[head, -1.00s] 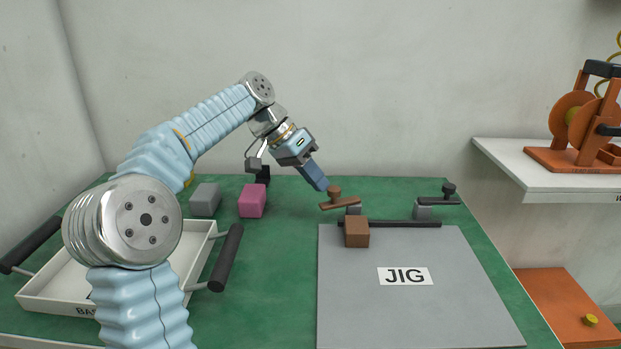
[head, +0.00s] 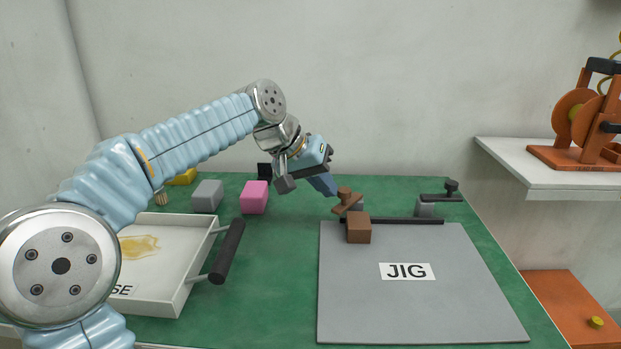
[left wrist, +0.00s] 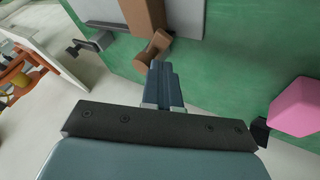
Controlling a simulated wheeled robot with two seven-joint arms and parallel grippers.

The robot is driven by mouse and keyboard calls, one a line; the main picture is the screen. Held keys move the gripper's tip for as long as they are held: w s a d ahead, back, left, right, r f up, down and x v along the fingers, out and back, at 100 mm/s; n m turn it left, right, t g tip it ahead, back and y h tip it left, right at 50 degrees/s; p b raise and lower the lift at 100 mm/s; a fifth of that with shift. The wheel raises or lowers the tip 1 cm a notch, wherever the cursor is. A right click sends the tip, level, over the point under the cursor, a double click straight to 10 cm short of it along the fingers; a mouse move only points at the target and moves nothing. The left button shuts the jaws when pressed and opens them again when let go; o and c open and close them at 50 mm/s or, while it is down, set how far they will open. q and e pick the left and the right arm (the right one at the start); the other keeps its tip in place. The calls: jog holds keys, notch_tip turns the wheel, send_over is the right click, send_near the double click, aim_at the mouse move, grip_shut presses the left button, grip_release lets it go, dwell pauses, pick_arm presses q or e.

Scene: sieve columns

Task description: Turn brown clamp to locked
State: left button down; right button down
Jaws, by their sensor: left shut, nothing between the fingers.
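The brown clamp (head: 346,204) stands at the back left edge of the grey jig board (head: 440,300), behind a brown block (head: 358,229). Its arm points obliquely toward the front left in the head view, with a round knob on it. My left gripper (head: 331,188) is shut and empty, its fingertips close beside the clamp's knob on the left. In the left wrist view the shut fingers (left wrist: 161,75) sit right by the brown clamp (left wrist: 152,48); whether they touch it I cannot tell. My right gripper is not in view.
A dark clamp (head: 440,192) stands at the jig's back right. A dark bar (head: 405,220) runs along the jig's back edge. Pink (head: 255,197) and grey (head: 207,196) blocks and a white tray (head: 175,290) are to the left. An orange reel device (head: 580,125) stands on the right shelf.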

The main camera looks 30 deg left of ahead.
pick_arm(q)
jog(key=d+n, duration=0.1)
jog(key=s+d+n+y, duration=0.1)
jog(key=shift+n+t, duration=0.3)
jog(key=shift+t, duration=0.1)
jog(key=shift+s+d+p, duration=0.1)
jog(key=shift+d+p, duration=0.25)
jog(key=shift+d, duration=0.95)
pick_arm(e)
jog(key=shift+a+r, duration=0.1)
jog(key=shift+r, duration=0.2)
pick_arm(q)
jog(key=shift+d, duration=0.2)
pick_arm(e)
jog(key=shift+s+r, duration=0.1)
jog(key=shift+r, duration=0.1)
